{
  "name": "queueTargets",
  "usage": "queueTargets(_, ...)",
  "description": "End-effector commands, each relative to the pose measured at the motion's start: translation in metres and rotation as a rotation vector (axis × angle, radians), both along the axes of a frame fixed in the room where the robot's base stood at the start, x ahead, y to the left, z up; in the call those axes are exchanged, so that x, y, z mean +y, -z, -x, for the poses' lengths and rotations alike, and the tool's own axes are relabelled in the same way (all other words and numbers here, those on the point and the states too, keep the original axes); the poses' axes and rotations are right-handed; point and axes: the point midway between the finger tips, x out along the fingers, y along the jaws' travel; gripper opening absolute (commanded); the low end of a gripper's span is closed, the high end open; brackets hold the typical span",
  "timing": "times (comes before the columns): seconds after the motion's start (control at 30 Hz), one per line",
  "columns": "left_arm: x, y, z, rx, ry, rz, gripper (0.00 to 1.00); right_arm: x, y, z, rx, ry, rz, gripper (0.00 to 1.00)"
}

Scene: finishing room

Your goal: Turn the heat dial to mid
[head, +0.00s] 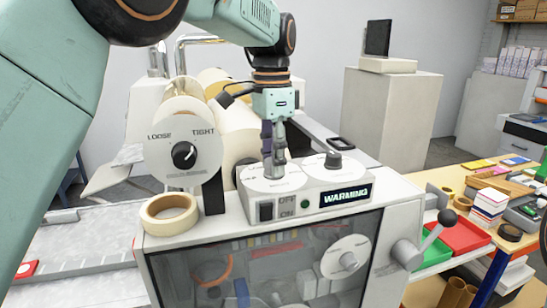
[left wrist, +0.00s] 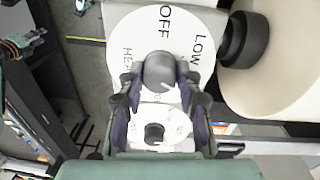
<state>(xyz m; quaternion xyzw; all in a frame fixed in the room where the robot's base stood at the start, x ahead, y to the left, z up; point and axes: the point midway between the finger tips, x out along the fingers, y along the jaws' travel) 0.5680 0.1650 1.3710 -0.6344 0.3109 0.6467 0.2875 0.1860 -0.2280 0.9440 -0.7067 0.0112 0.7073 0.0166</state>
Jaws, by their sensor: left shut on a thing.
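The heat dial is a grey knob (left wrist: 160,72) on a white disc (left wrist: 137,30) marked OFF, LOW and HEAT, the last word partly covered. Its disc also shows in the head view (head: 255,183), on top of the machine's control box; the knob there is hidden by my gripper. My left gripper (head: 273,160) points down onto this dial. In the left wrist view my left gripper (left wrist: 160,88) has one finger on each side of the knob, shut on it. The knob's exact pointing is hard to tell. My right gripper is not in view.
A second dial (head: 333,160) sits right of the heat dial. A LOOSE/TIGHT dial (head: 184,155) and a tape roll (head: 170,213) are at left.

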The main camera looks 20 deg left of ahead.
Motion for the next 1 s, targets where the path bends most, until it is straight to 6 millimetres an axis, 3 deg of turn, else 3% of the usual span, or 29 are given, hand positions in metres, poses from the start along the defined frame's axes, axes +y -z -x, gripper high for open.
queueTargets(0.6, 0.0007, -0.0064, -0.0027, -0.017, 0.040, -0.001, 0.03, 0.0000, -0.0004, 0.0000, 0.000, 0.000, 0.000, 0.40)
queueTargets(0.63, 0.0007, -0.0064, -0.0027, -0.017, 0.040, -0.001, 0.36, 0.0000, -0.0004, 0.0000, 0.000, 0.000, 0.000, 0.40)
queueTargets(0.87, 0.0004, -0.0036, -0.0016, -0.010, 0.039, -0.001, 0.55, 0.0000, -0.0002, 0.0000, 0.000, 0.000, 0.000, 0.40)
queueTargets(1.0, 0.0002, -0.0024, -0.0011, -0.007, 0.039, -0.001, 0.57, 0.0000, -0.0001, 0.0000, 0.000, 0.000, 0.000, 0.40)
